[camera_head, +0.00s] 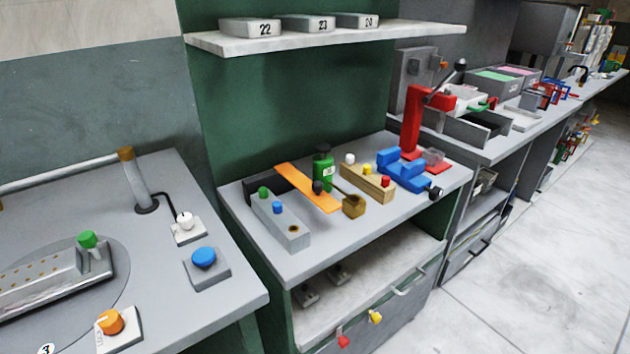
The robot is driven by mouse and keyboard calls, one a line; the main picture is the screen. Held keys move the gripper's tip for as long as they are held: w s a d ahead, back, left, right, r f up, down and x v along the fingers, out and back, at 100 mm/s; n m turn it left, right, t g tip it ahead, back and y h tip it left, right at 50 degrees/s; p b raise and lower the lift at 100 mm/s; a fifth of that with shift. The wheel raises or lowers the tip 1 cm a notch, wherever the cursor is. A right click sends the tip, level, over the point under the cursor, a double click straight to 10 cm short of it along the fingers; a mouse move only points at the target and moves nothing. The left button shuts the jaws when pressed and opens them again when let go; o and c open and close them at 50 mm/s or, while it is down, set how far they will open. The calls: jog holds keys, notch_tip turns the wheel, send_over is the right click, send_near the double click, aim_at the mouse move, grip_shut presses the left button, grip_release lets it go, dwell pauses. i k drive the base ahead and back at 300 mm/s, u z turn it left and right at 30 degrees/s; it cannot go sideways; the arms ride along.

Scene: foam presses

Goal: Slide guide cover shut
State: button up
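No part is labelled as the guide cover. A flat orange strip (296,178) with a dark knob (318,187) on it lies slantwise on the middle bench. It may be the cover, but I cannot tell for sure. Its far end is by a dark block (291,177), and its near end is beside a brass-coloured piece (354,206). A grey block (287,232) with a green and a blue knob stands to its left. I cannot tell whether the strip is open or shut over anything. My gripper is not in view.
A green bottle (323,168), a wooden block with coloured knobs (360,184), a blue vise (405,175) and a red lever press (412,125) crowd the middle bench (330,240). The left bench (230,293) holds buttons and a round plate. A shelf (330,38) hangs above. The floor (530,240) at right is clear.

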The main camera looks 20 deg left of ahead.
aim_at(314, 191)
jog(key=k, duration=1.3)
jog(key=z, duration=0.1)
jog(key=i, duration=1.85)
jog(key=u, duration=0.7)
